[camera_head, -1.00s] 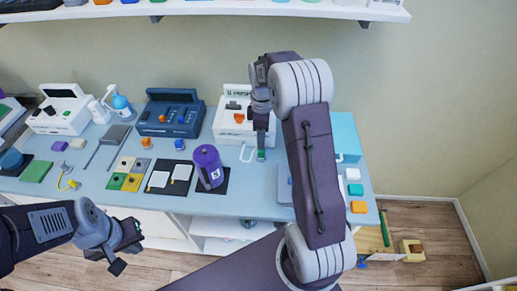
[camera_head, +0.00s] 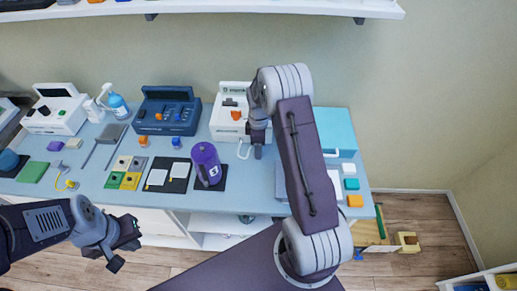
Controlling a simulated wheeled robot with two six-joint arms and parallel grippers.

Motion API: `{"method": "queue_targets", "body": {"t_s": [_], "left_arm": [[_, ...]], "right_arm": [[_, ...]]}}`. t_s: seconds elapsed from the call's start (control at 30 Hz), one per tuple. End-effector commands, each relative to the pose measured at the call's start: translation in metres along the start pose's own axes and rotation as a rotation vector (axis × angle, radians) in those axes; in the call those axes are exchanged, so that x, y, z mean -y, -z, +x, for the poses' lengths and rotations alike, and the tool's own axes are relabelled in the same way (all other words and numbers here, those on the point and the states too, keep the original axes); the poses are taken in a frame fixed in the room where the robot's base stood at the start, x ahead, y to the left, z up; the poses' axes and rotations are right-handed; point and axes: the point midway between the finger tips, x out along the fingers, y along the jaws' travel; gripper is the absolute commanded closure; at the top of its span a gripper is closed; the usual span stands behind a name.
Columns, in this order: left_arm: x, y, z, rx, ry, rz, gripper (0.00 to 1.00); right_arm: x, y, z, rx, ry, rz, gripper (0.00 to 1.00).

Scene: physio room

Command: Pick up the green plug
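The green plug does not show now; the tip of my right gripper (camera_head: 257,151) covers the spot where a small green piece showed before. That gripper points down at the blue table top (camera_head: 225,180), just in front of the white device (camera_head: 224,122) with an orange plug. I cannot see whether its fingers are open or closed on anything. My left gripper (camera_head: 126,249) is open and empty, low at the left in front of the table's front edge.
Small orange (camera_head: 143,141) and blue (camera_head: 176,142) plugs stand further left.

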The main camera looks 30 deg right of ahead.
Motion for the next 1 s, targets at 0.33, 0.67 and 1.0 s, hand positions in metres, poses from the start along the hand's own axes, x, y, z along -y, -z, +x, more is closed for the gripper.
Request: {"method": "queue_targets", "body": {"t_s": [0.33, 0.67, 1.0], "left_arm": [[0.0, 0.0, 0.0, 0.0, 0.0, 0.0, 1.0], [0.0, 0.0, 0.002, 0.0, 0.0, 0.0, 1.0], [0.0, -0.001, 0.013, 0.0, 0.0, 0.0, 1.0]], "right_arm": [[0.0, 0.0, 0.0, 0.0, 0.0, 0.0, 0.97], [-0.001, 0.0, -0.011, -0.001, -0.001, 0.0, 0.97], [0.034, -0.016, -0.063, -0.002, -0.002, 0.0, 0.97]]}}
